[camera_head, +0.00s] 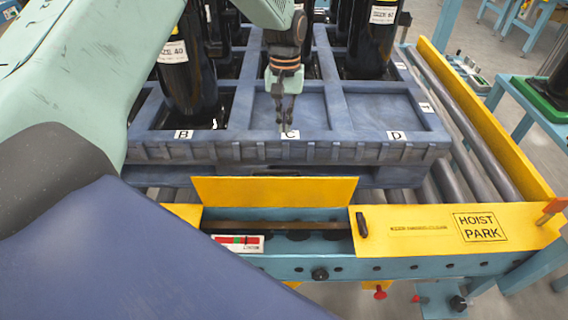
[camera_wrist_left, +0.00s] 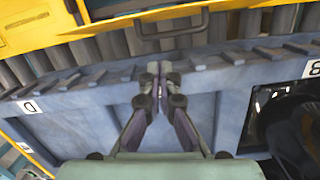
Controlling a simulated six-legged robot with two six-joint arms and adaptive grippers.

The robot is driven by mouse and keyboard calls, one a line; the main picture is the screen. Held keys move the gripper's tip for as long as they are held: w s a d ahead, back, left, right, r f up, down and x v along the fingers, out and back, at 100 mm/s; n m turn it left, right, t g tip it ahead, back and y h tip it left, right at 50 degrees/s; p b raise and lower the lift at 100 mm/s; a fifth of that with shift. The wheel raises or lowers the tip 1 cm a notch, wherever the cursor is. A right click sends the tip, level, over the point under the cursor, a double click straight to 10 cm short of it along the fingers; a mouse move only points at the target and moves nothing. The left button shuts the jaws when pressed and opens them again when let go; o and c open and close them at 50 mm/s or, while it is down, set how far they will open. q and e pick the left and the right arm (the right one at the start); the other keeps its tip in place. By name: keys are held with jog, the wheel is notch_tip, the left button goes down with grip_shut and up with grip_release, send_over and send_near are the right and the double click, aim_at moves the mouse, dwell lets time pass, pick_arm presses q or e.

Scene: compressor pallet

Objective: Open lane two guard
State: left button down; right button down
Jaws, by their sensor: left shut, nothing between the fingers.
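A yellow guard panel (camera_head: 275,190) stands raised along the near side of the blue pallet, behind an open slot (camera_head: 285,233) in the teal frame. A second yellow cover (camera_head: 450,228), marked HOIST PARK, lies flat to its right with a black handle (camera_head: 362,226) at its left end. No lane number is readable. My left gripper (camera_head: 287,128) is shut and empty, pointing down over the pallet's near edge by label C, beyond the raised panel. In the left wrist view its fingertips (camera_wrist_left: 153,72) are together, with yellow and a dark handle (camera_wrist_left: 170,24) ahead. My right gripper is out of view.
The blue pallet (camera_head: 190,150) holds several black cylinders (camera_head: 186,75) at the back and left; the bays by C and D are empty. Rollers (camera_head: 455,160) and a yellow rail (camera_head: 490,130) run along the right.

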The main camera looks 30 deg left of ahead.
pick_arm(q)
jog(key=n, duration=0.2)
jog(key=b, duration=0.3)
send_near(285, 171)
notch_tip(285, 171, down, 5)
jog(key=s+d, duration=0.1)
jog(key=s, duration=0.1)
jog(key=shift+s+d+f, duration=0.15)
jog(key=shift+s+d, duration=0.25)
jog(key=s+d+p, duration=0.1)
jog(key=p, duration=0.2)
jog(key=shift+s, duration=0.35)
jog(key=shift+s+d+f+p, duration=0.15)
jog(key=shift+s+d+p, duration=0.3)
jog(key=shift+s+p, duration=0.3)
